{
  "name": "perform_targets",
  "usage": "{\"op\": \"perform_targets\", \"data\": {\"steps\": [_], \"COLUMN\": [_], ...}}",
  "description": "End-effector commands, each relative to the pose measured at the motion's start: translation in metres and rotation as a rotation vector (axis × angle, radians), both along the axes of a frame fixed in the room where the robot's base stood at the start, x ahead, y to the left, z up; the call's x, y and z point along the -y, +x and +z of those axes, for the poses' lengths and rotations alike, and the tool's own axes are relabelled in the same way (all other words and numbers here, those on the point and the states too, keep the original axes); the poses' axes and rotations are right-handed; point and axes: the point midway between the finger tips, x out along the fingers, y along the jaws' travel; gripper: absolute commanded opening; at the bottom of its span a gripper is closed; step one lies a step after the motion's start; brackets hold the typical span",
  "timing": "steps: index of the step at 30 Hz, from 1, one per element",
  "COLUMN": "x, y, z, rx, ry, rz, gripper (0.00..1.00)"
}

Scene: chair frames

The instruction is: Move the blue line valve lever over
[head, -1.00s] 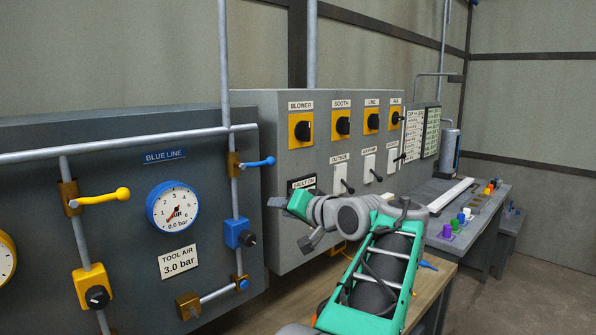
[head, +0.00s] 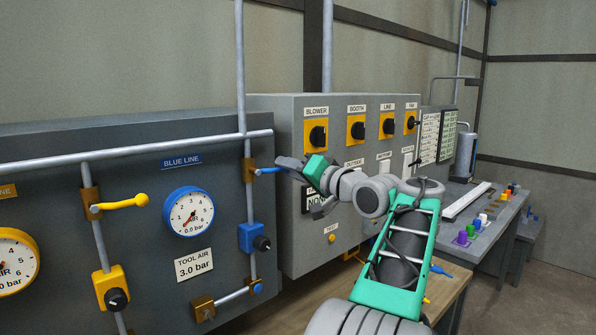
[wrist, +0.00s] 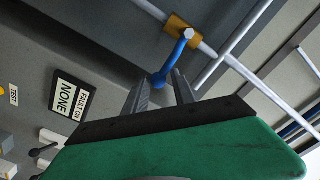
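The blue line valve lever (head: 266,171) sticks out sideways to the right from its brass valve body (head: 249,171) on the vertical pipe, right of the BLUE LINE label (head: 181,162). My gripper (head: 281,166) is at the lever's free end, which it partly hides in the head view. In the wrist view, my gripper's two fingers (wrist: 162,92) stand apart, and the blue lever (wrist: 168,68) has its rounded end at the gap between their tips. I cannot tell whether they touch it. The blue-rimmed gauge (head: 188,212) shows 0.0 bar.
A yellow lever (head: 125,203) sits on the pipe further left. A blue regulator (head: 254,238) is below the blue lever. The grey switch box (head: 285,130) with several knobs stands close behind and right of my gripper. A horizontal pipe (head: 130,150) runs above.

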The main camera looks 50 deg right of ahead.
Motion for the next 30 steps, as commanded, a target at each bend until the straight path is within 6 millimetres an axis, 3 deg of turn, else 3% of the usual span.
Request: {"op": "perform_targets", "data": {"steps": [7, 20, 30], "x": [0.002, -0.001, -0.005], "y": [-0.001, -0.001, 0.000], "z": [-0.005, 0.019, 0.021], "rx": [-0.006, -0.006, -0.003], "ry": [0.007, 0.005, 0.001], "rz": [-0.003, -0.002, 0.003], "gripper": [0.06, 0.01, 0.00]}}
